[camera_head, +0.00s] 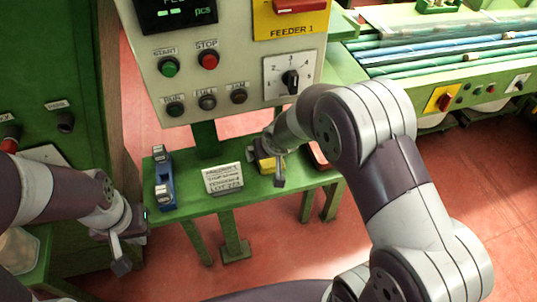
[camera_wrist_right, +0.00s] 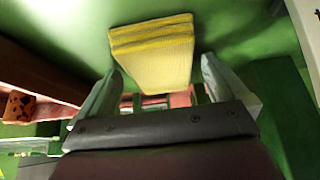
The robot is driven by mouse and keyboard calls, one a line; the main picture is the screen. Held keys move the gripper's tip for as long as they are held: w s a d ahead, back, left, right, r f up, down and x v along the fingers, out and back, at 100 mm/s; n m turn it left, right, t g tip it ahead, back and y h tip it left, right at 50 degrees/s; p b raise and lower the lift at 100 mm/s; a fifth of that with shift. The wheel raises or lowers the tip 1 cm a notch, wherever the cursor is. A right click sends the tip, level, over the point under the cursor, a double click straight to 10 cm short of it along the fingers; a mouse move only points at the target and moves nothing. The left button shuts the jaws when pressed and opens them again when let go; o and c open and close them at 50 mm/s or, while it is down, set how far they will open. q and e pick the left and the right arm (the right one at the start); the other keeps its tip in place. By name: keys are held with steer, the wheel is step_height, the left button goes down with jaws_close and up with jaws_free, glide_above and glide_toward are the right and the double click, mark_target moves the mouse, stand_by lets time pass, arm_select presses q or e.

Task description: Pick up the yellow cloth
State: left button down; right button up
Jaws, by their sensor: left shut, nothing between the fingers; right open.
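The yellow cloth (camera_head: 266,163) lies folded on a small green table (camera_head: 245,196), partly hidden behind my right gripper (camera_head: 279,178) in the head view. In the right wrist view the cloth (camera_wrist_right: 152,48) shows as a stack of folded layers on the green surface. It lies between and just beyond the open fingertips of the right gripper (camera_wrist_right: 160,68). I cannot tell whether the fingers touch it. My left gripper (camera_head: 121,262) is shut and empty, at the lower left beside the table's left end, away from the cloth.
A blue tool (camera_head: 164,185) and a printed card (camera_head: 223,178) stand left of the cloth. A red-rimmed item (camera_head: 318,156) is close on its right. The control panel (camera_head: 230,60) rises behind the table.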

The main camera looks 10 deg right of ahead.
steer(key=shift+s+a+r, duration=0.1)
steer(key=shift+f, duration=0.2)
steer(key=c, duration=1)
steer(key=shift+r, duration=0.1)
